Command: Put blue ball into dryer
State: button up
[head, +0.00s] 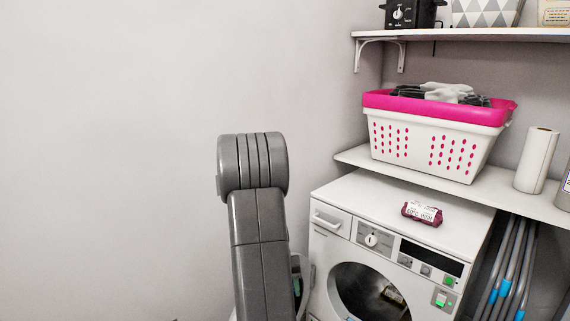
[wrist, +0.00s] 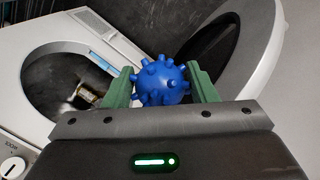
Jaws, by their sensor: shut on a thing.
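The blue ball (wrist: 163,84), covered in knobs, is held between the two green fingers of my gripper (wrist: 164,86) in the wrist view. The gripper is shut on it. The dryer (head: 375,226) is white and stands at the lower right of the head view. Its round front opening (head: 362,294) is dark and an item with a pale label lies inside. In the wrist view the opening (wrist: 75,62) is to the left of the ball, and what looks like the open round door (wrist: 262,50) is to the right. The ball and gripper are hidden in the head view.
A maroon labelled packet (head: 422,213) lies on the dryer top. A white and pink laundry basket (head: 432,140) and a paper roll (head: 536,160) stand on the shelf above. Grey poles (head: 507,270) lean right of the dryer. The wall at left is bare.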

jog(key=r+p, duration=0.2)
jog(key=p, duration=0.1)
jog(key=s+r+p, duration=0.1)
jog(key=p, duration=0.2)
jog(key=shift+r+p, duration=0.35)
jog(key=s+r+p, duration=0.1)
jog(key=p, duration=0.4)
jog(key=shift+r+p, duration=0.3)
jog(key=shift+r, duration=0.05)
